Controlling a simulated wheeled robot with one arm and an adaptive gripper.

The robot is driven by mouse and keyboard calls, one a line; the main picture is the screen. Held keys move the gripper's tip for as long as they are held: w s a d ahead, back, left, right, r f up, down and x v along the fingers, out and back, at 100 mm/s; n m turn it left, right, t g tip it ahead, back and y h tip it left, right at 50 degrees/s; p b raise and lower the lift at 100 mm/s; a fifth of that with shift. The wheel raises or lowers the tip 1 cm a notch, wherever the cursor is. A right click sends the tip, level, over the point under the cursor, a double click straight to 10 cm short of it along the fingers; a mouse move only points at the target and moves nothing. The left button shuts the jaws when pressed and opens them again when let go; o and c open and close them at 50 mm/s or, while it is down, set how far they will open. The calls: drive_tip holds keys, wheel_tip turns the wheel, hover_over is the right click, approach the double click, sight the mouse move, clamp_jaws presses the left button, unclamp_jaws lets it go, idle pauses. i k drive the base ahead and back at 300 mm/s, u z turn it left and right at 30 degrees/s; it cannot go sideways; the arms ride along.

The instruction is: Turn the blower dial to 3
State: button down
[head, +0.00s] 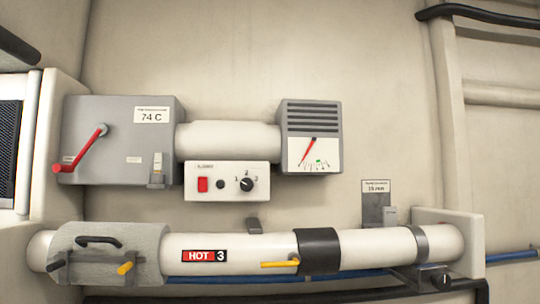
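The blower dial (247,185) is a small black round knob on the right of a white control panel (212,191). The numbers 1, 2 and 3 stand around it, with 1 at left, 2 above and 3 at right. The knob's pointer is too small for me to tell which number it faces. My gripper is not in view.
A grey box reading 74 C (120,110) with a red lever (80,150) is at upper left. A gauge with a red needle (305,152) hangs at upper right. A white pipe marked HOT 3 (245,252) with a yellow lever (280,264) runs below the panel.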

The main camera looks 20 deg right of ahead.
sight(246, 184)
drive_tip(key=u, duration=1.05)
drive_tip(key=k, duration=0.4)
drive_tip(key=u, duration=0.5)
